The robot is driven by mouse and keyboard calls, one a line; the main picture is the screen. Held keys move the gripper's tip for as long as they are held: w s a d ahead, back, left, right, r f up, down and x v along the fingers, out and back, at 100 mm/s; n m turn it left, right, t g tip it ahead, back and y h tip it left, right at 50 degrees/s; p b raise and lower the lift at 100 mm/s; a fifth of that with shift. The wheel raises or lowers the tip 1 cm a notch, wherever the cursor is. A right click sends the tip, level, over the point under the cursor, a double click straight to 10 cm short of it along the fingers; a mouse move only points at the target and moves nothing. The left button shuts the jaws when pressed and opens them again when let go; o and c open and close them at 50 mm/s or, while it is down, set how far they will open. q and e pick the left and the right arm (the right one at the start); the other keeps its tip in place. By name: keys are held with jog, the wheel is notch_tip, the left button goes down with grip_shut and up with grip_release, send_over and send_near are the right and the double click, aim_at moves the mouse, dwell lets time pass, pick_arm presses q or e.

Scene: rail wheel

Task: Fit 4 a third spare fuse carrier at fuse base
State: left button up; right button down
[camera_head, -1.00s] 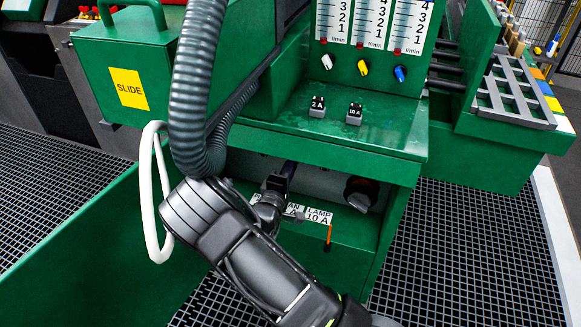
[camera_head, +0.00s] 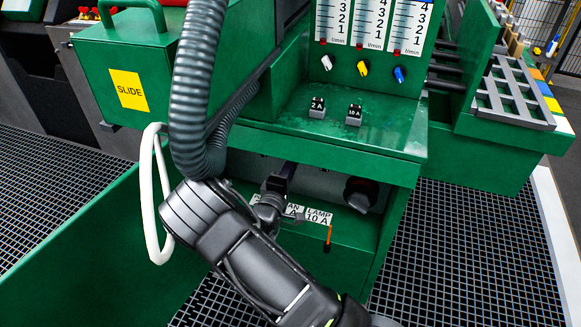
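Two small grey and black fuse carriers stand apart on the green ledge (camera_head: 385,133): one marked 2 A (camera_head: 317,108) and one marked 10 A (camera_head: 354,114). Below the ledge is a shadowed recess with white labels; one reads LAMP 10 A (camera_head: 318,216), and the label left of it is partly covered. My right arm comes in from the bottom, and its gripper (camera_head: 281,180) reaches into the recess above the labels. The arm and shadow hide the fuse base there. I cannot tell whether the fingers hold anything. My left gripper is out of view.
A black round knob (camera_head: 360,194) sits right of my gripper in the recess. A small orange and black part (camera_head: 328,238) is below the labels. Flowmeters stand above the ledge.

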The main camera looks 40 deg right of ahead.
jog(key=shift+x, duration=1.05)
dwell(0.4)
jog(key=c, duration=1.2)
grip_release()
jog(key=shift+c, duration=0.2)
jog(key=v, duration=0.7)
jog(key=shift+s+a, duration=0.25)
jog(key=shift+a, duration=0.1)
